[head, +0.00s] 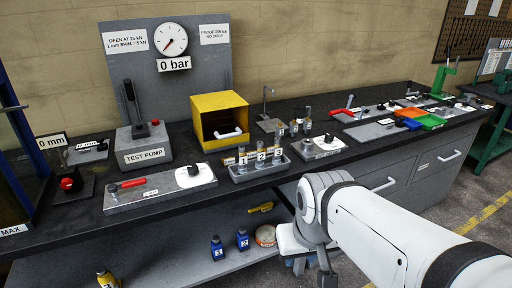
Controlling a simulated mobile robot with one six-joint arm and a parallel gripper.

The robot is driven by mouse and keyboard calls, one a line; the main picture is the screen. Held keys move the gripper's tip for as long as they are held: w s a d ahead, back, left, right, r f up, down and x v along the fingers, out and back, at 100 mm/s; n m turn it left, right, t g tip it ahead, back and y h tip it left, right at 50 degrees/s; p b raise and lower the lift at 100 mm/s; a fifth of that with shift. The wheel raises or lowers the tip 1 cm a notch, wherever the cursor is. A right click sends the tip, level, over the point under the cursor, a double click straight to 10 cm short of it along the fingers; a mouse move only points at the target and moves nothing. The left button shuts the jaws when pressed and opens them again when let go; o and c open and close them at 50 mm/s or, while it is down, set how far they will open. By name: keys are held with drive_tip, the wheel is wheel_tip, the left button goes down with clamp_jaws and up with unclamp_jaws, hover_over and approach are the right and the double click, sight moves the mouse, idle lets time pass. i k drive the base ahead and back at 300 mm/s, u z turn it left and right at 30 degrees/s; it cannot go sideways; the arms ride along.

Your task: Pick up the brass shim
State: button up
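I cannot pick out the brass shim for certain. A grey rack (260,171) on the bench holds several small vials with brass-yellow parts and number labels, too small to tell apart. A sign (125,42) on the grey back panel mentions a 1 mm shim. My gripper (326,272) shows only as a dark part hanging below my white wrist at the bottom edge, in front of the bench. Its fingers are not clear, and I see nothing held in it.
The dark bench carries a test pump (144,145), a yellow open box (219,120), a grey plate with a red-handled tool (160,187), and orange and green trays (431,121) at right. The lower shelf holds blue bottles (217,248) and a yellow item (261,207). Floor is clear at right.

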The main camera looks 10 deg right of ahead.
sight(270, 149)
drive_tip(key=k, duration=0.8)
drive_tip(key=z, duration=0.35)
drive_tip(key=i, duration=2.1)
drive_tip(key=u, duration=0.85)
drive_tip(key=i, duration=0.5)
drive_tip(key=z, duration=0.05)
